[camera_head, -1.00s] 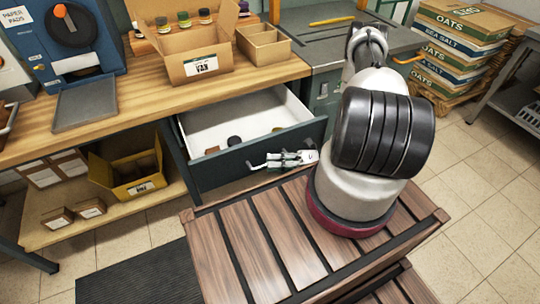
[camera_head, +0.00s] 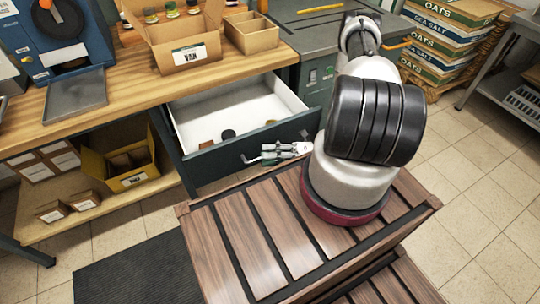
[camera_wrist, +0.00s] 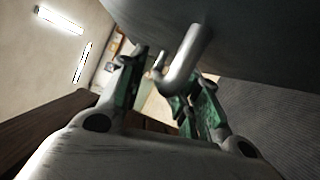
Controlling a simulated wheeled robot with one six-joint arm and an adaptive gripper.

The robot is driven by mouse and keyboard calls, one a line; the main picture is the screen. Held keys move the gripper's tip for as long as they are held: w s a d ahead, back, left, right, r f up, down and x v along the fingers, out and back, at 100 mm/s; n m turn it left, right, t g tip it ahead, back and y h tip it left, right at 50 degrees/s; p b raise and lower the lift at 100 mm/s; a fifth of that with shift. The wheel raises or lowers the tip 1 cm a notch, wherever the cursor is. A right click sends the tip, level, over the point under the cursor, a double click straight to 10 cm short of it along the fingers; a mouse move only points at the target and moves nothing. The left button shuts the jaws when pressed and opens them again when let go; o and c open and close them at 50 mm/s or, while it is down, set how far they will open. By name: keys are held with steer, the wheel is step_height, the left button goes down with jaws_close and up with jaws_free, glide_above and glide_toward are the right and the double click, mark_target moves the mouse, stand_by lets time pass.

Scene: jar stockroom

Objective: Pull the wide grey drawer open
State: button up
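The wide grey drawer (camera_head: 222,161), dark blue-grey in front and white inside, stands well out from under the wooden bench in the head view. A few small dark-lidded things lie on its floor. Its pale metal bar handle (camera_head: 254,161) is on the front. My gripper (camera_head: 284,151) is at this handle, reaching in from the right, its fingers close together around the bar. In the wrist view the curved handle (camera_wrist: 184,62) passes between the green-padded fingers, under the dark drawer front. The exact contact of the pads is partly hidden.
The wooden bench (camera_head: 130,92) carries an open carton (camera_head: 187,53), a divided box (camera_head: 252,32) and a blue machine (camera_head: 62,50). A lower shelf (camera_head: 115,205) holds cartons. A dark mat (camera_head: 135,270) lies on the floor. Stacked sacks (camera_head: 445,45) stand back right; tiled floor is clear at right.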

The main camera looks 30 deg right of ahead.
steer(key=v, duration=1.2)
stand_by(0.3)
